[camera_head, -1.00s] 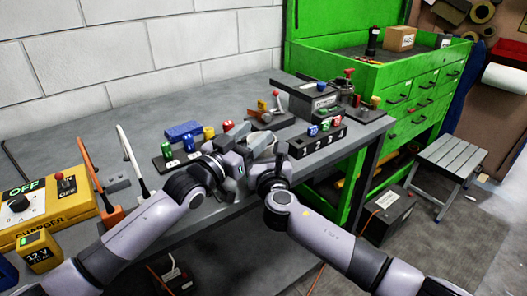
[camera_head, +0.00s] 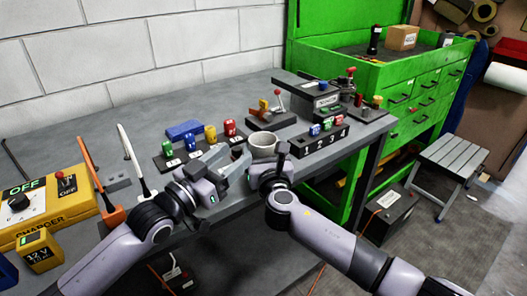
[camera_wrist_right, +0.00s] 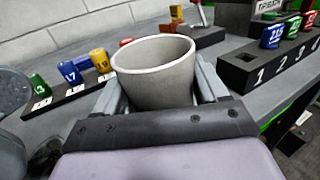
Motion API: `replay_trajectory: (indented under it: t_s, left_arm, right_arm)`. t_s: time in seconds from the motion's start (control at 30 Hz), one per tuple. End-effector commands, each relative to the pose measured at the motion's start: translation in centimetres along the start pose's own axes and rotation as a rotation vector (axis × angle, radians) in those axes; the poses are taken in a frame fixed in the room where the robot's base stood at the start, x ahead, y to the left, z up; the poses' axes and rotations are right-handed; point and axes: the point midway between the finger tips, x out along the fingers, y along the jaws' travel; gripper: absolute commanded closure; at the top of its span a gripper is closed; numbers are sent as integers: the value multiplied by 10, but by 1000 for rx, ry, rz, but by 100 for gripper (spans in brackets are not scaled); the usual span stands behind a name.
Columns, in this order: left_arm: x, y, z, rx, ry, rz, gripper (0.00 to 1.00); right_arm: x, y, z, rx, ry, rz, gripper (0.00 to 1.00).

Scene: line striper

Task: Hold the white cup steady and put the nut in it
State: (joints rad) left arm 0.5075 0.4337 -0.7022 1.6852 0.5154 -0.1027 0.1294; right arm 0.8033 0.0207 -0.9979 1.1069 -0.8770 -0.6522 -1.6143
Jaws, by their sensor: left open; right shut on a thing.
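The white cup (camera_head: 263,145) stands upright at the bench's front edge area, in front of the sockets. My right gripper (camera_head: 267,160) is shut on it; in the right wrist view the cup (camera_wrist_right: 155,75) sits between the two fingers (camera_wrist_right: 160,92). The part of its inside that shows looks empty; its bottom is hidden. My left gripper (camera_head: 233,160) is open, just left of the cup and apart from it. I cannot make out the nut in either view.
A black holder with numbered green, blue, yellow and red pieces (camera_head: 230,128) stands behind my left gripper. A black numbered block (camera_head: 319,143) with coloured pieces is right of the cup. A yellow charger (camera_head: 45,213) sits at the left. Bare bench lies at the back left.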

Motion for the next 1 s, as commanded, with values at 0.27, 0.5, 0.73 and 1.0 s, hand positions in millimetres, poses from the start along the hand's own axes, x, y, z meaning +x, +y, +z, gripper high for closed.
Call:
replay_trajectory:
  t_s: [0.27,0.5,0.73,1.0]
  left_arm:
    - [1,-7,-9,22,17,-11,44]
    - [1,-8,-11,23,19,-12,44]
    - [2,-7,-11,23,21,-11,44]
    - [2,-7,-11,23,21,-11,44]
  right_arm:
    - [0,0,1,-1,1,-1,0]
    - [0,0,1,-1,1,-1,0]
    - [-5,-1,0,1,1,-1,0]
    - [-32,0,0,2,1,0,0]
